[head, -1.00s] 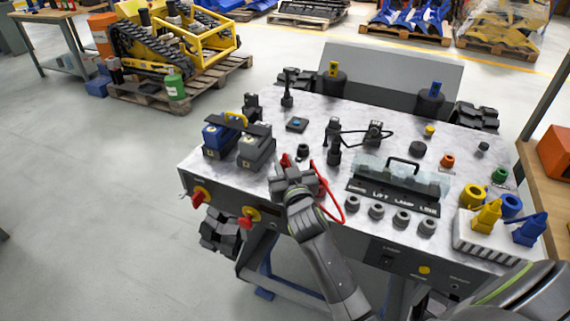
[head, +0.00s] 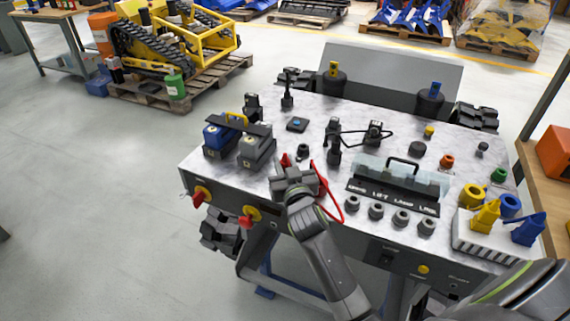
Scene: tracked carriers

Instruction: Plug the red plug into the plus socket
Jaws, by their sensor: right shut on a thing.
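My right gripper (head: 292,172) is over the left front part of the bench top, pointing away from me. It is shut on the red plug (head: 285,160), of which only a small red part shows past the fingers. A red cable (head: 340,207) loops out on the gripper's right side and rests near the front edge. A small dark round fitting (head: 303,150) stands just beyond the gripper; I cannot read any plus mark on it. The gripper hides the bench top beneath it, and I cannot tell whether the plug touches a socket. My left gripper is not in view.
A blue and a grey battery-like block (head: 256,150) stand left of the gripper. A clear-covered panel (head: 396,180) with a black handle and a row of grey round fittings (head: 376,212) is to the right. Red knobs (head: 199,198) stick out of the bench front.

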